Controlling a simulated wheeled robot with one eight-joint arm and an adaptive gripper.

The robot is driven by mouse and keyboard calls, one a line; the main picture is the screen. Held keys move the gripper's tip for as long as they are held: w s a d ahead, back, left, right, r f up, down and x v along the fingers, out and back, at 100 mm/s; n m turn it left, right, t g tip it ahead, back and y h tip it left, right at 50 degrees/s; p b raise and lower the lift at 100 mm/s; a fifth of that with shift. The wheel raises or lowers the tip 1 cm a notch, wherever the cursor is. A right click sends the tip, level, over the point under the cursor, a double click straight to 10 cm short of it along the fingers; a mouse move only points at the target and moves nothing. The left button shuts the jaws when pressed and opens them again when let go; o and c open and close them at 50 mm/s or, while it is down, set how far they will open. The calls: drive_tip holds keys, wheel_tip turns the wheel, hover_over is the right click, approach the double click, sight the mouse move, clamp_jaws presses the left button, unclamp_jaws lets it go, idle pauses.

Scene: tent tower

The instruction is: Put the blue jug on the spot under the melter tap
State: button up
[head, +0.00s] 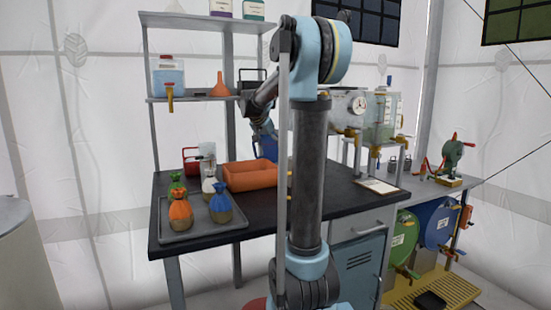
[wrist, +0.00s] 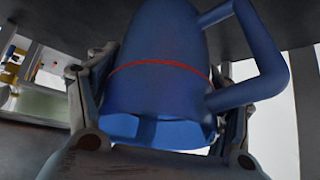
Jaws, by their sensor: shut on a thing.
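The blue jug (head: 269,148) is partly hidden behind my arm in the head view, at the back of the dark bench (head: 270,215). In the wrist view the blue jug (wrist: 155,75) fills the middle, with a red line around it and its handle to the right. My gripper (wrist: 160,95) is shut on it, a finger on each side. In the head view my gripper (head: 262,132) is partly hidden.
A grey tray (head: 185,236) holds several tied bags at the left. A red container (head: 191,160) stands behind the tray. A shelf (head: 190,99) carries a clear tank and a funnel. A white card (head: 378,186) lies at the right.

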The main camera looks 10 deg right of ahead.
sight(274, 153)
drive_tip(key=f, duration=0.3)
drive_tip(key=w+d+f, duration=0.1)
drive_tip(key=shift+f, duration=0.3)
drive_tip(key=shift+w+d+r+g+y, duration=0.15)
drive_tip(key=shift+w+d+g+y, duration=0.15)
drive_tip(key=shift+g+y, duration=0.25)
drive_tip(key=shift+w+d+r+g+y, duration=0.1)
drive_tip(key=shift+w+d+g+y, duration=0.15)
drive_tip(key=shift+g+y, duration=0.3)
drive_tip(key=shift+s+f, duration=0.1)
drive_tip(key=shift+f, duration=0.7)
drive_tip(key=o, duration=1.6)
drive_tip(key=shift+c, duration=0.2)
